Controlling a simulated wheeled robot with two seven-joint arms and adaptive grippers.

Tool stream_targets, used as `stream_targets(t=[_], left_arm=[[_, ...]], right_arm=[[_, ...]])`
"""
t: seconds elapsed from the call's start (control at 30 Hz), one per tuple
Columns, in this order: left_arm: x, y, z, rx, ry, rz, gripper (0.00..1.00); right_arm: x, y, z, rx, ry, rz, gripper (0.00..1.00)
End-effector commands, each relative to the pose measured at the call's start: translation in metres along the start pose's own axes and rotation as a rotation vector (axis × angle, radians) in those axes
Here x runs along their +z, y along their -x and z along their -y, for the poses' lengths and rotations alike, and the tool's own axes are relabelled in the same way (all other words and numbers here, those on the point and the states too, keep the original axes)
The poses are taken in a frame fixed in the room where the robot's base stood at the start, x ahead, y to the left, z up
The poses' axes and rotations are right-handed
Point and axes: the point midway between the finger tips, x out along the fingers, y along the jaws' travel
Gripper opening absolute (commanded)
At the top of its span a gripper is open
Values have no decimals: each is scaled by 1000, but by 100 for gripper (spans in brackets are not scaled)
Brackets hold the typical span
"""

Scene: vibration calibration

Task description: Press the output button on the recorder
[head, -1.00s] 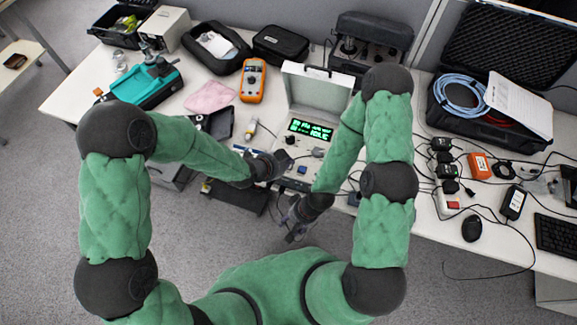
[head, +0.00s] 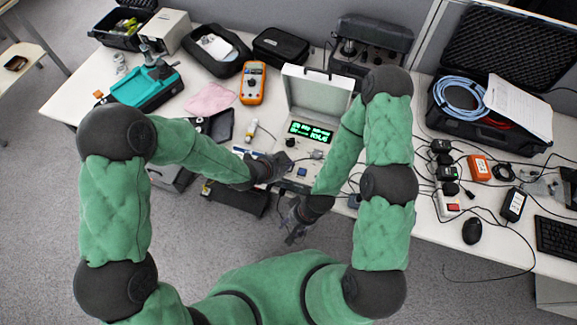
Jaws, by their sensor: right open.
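The recorder (head: 285,115) is a light-coloured case with its lid raised, standing at the table's front edge. Its green lit display (head: 310,132) faces up. I cannot tell which control is the output button. My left gripper (head: 283,164) is over the left part of the panel, left of the blue button; its fingers are too small and dark to read. My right gripper (head: 294,234) is open and empty in front of the table edge.
An orange multimeter (head: 253,83), a pink cloth (head: 210,99) and a white-and-yellow tool (head: 251,130) lie left of the recorder. A dark instrument case (head: 372,42) stands behind. Cables, adapters (head: 445,173) and a mouse (head: 472,231) fill the right side.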

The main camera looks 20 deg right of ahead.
Motion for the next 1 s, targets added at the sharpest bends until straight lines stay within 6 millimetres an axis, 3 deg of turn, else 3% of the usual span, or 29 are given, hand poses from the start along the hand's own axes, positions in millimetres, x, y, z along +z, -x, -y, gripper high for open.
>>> stream_targets(t=[1.0], left_arm=[[4, -6, -4, 0, 0, 0, 0]], right_arm=[[0, -11, -4, 0, 0, 0, 55]])
